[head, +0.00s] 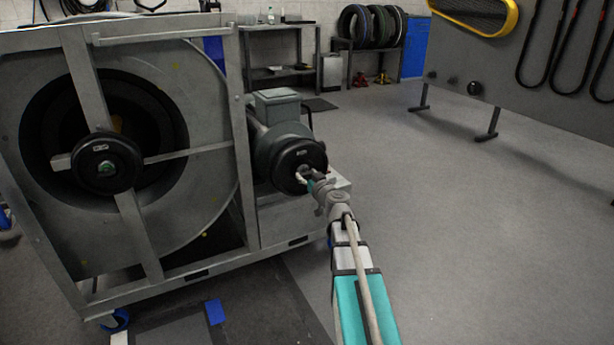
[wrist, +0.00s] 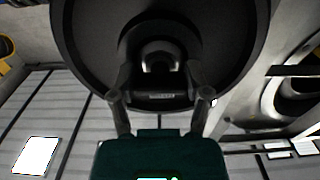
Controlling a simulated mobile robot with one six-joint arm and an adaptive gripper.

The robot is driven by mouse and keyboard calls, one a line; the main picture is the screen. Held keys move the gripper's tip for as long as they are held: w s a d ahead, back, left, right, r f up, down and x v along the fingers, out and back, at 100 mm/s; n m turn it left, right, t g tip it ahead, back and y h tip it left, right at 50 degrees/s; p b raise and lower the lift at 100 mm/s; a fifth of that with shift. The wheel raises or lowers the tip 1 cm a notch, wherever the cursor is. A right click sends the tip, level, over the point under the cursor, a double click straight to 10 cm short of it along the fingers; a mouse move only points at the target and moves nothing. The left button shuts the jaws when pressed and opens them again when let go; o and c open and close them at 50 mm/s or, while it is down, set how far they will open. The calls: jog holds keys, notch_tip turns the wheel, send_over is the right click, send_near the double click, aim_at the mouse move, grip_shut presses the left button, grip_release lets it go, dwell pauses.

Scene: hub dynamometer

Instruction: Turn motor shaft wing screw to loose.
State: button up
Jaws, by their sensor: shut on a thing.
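The grey motor (head: 275,135) sits at the right end of the large fan frame. A round black disc (head: 287,160) covers the motor's shaft end. My gripper (head: 305,175) is at the middle of this disc, in front of its face. In the wrist view the disc (wrist: 90,40) fills the top, with a lighter round piece (wrist: 160,62) at its centre. My gripper (wrist: 160,75) has one finger on each side of this centre and is shut on the dark wing screw there. The wing screw's outline is mostly lost in the dark and between the fingers, so its turn angle cannot be told.
The fan housing (head: 215,190) in its metal frame stands left of the motor, with a second black hub (head: 107,163) on its front. A workbench (head: 280,72) and a tyre rack (head: 370,45) stand along the back wall. The floor (head: 470,210) to the right is clear.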

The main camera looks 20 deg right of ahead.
jog(key=o, duration=1.2)
jog(key=shift+c, duration=0.2)
jog(key=shift+s, duration=0.1)
jog(key=s, duration=1.1)
jog(key=shift+s+d, duration=0.15)
jog(key=shift+s, duration=0.25)
